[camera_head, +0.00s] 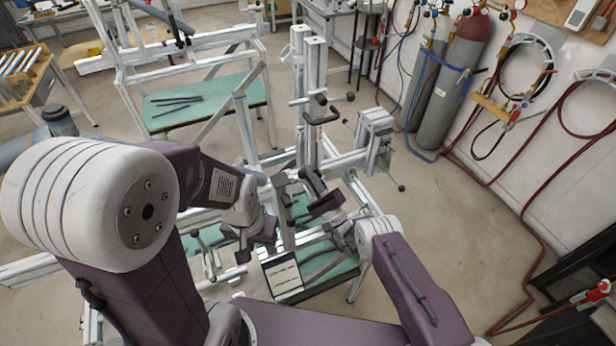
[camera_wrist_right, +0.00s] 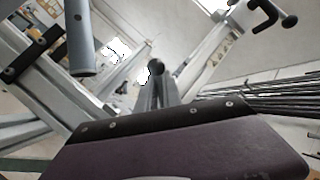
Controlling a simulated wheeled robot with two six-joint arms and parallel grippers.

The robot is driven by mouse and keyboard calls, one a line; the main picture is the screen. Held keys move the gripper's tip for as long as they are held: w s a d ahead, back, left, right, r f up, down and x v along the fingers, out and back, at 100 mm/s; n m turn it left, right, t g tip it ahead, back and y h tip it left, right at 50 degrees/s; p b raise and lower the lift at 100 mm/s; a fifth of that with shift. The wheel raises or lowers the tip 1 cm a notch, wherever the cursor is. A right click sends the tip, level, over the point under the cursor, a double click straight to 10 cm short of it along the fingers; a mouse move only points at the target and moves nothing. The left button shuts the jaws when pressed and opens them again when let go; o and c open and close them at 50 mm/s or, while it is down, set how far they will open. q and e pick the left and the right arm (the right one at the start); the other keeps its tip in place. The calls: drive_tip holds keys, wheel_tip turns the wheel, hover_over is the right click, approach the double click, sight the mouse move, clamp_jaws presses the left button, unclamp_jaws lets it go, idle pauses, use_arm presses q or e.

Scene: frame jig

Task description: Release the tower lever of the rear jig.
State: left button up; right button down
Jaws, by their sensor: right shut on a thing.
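The rear jig's pale metal tower (camera_head: 311,85) stands upright in the middle of the head view. A dark grey lever bar (camera_head: 312,182) slants down from the tower's lower part. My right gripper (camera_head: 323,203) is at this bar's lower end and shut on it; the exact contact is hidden. In the right wrist view, the purple gripper body (camera_wrist_right: 180,150) fills the bottom, and a grey tube (camera_wrist_right: 80,40) hangs at upper left. My left gripper (camera_head: 246,247) hangs left of the tower, apart from the lever; its finger opening cannot be made out.
A black-handled clamp (camera_head: 320,112) sits higher on the tower. A metal block on a beam (camera_head: 376,130) is to the right. A white label board (camera_head: 283,274) stands low in front. Gas cylinders (camera_head: 452,80) and hoses line the right wall.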

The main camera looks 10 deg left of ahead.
drive_tip(key=shift+r, duration=0.3)
drive_tip(key=c, duration=1.5)
unclamp_jaws()
drive_tip(key=shift+a, duration=0.1)
drive_tip(key=shift+a+f, duration=0.15)
drive_tip(key=p+v, duration=0.3)
drive_tip(key=v, duration=0.6)
drive_tip(key=shift+f, duration=0.1)
